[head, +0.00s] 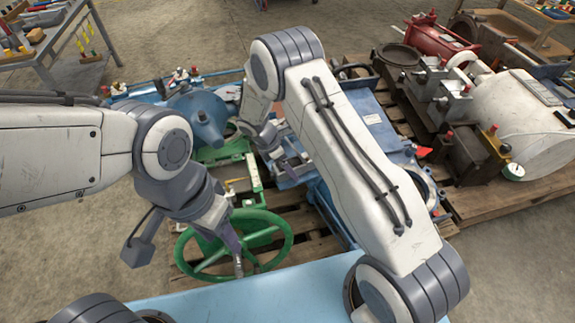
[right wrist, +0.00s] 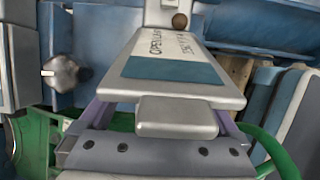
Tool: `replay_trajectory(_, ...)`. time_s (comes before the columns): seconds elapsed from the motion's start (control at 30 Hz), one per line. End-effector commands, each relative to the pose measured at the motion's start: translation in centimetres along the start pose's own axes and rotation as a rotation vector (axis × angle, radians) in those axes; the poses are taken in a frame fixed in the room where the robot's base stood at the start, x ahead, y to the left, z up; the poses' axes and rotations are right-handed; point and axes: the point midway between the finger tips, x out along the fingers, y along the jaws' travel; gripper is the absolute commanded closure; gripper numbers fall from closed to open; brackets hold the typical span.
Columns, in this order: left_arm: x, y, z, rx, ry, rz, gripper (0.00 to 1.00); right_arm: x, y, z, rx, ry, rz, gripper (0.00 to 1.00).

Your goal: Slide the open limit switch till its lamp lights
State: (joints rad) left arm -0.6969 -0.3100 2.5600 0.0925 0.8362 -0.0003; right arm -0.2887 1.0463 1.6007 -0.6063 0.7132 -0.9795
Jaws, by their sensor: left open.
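The open limit switch (right wrist: 176,72) fills the middle of the right wrist view. It is a pale box with a blue band and partly readable "OPEN LIM" lettering. A small round brown lamp (right wrist: 180,20) at its far end looks dark. My right gripper (right wrist: 165,118) has a purple finger at either side of the box; their tips are hidden beneath it, so I cannot tell whether they touch it. In the head view my right arm hides most of the switch. My left gripper (head: 238,258) is open, over the rim of the green handwheel (head: 283,246).
A silver knob (right wrist: 62,73) is left of the switch. The valve assembly stands on a wooden pallet (head: 313,247). A second pallet at right carries a white motor (head: 520,115) and a red cylinder (head: 440,38). A workbench (head: 50,45) stands at back left. Open floor surrounds the pallets.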

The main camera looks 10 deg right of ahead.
Motion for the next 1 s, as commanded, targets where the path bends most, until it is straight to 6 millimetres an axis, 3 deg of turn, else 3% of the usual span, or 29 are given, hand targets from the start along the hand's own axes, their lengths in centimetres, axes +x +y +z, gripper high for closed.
replay_trajectory(0.27,-0.3,0.0,0.0,0.000,0.000,0.000,0.50,-0.4,0.0,0.0,-0.001,0.000,0.000,0.03)
replay_trajectory(0.7,-4.2,0.3,-0.2,0.000,0.000,0.000,0.50,-8.3,0.0,0.2,-0.001,0.000,0.002,0.03)
replay_trajectory(1.0,-4.9,0.3,-0.3,0.000,0.000,0.000,0.50,-10.5,0.0,0.0,-0.001,0.000,0.000,0.03)
